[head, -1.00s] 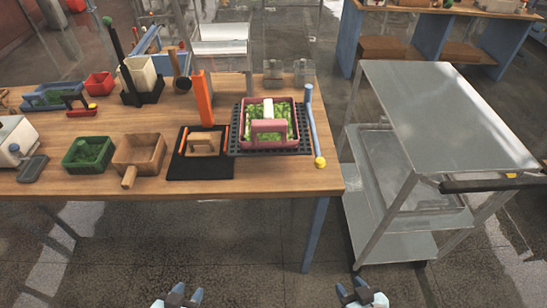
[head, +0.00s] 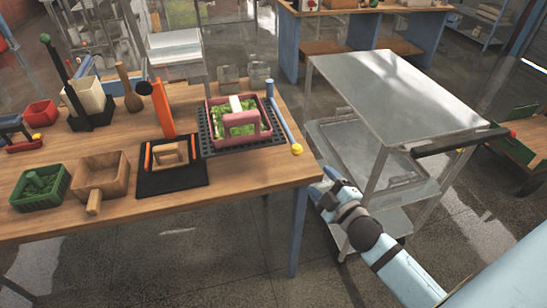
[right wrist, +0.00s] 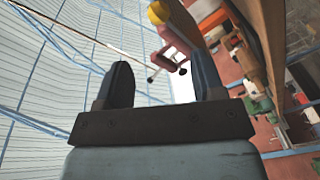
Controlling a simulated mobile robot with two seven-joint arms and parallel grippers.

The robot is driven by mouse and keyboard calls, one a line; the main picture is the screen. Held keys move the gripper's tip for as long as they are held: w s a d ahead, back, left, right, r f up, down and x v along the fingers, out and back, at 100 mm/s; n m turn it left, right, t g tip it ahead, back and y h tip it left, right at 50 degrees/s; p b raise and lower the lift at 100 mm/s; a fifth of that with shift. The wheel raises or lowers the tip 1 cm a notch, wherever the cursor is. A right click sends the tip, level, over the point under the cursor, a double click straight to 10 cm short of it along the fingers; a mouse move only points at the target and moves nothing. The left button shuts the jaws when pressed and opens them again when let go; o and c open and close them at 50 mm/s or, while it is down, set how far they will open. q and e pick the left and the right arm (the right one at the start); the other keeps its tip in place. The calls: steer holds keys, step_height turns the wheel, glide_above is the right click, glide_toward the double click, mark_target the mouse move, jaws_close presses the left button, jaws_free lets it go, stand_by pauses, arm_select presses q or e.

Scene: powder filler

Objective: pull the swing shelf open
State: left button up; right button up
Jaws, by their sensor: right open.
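A blue bar (head: 280,116) with a yellow knob (head: 297,150) runs along the right edge of the wooden table (head: 235,178). I take it to be the swing shelf's arm, but no separate shelf can be made out. The yellow knob also shows at the top of the right wrist view (right wrist: 157,13). My right gripper (head: 323,184) is just beyond the table's right edge, to the right of and nearer than the knob, apart from it. In the right wrist view its two dark fingers (right wrist: 163,82) are spread with nothing between them. My left gripper is out of view.
A pink box (head: 238,139) of green pieces sits on a black perforated tray (head: 205,143). A metal cart (head: 385,90) with a black handle (head: 460,141) stands close right of my gripper.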

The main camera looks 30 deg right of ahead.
mark_target(300, 153)
steer(key=w, duration=0.4)
steer(key=w+p, duration=0.1)
steer(key=w, duration=0.4)
steer(key=w+d+p, duration=0.1)
steer(key=w, duration=0.3)
steer(key=shift+w, duration=0.3)
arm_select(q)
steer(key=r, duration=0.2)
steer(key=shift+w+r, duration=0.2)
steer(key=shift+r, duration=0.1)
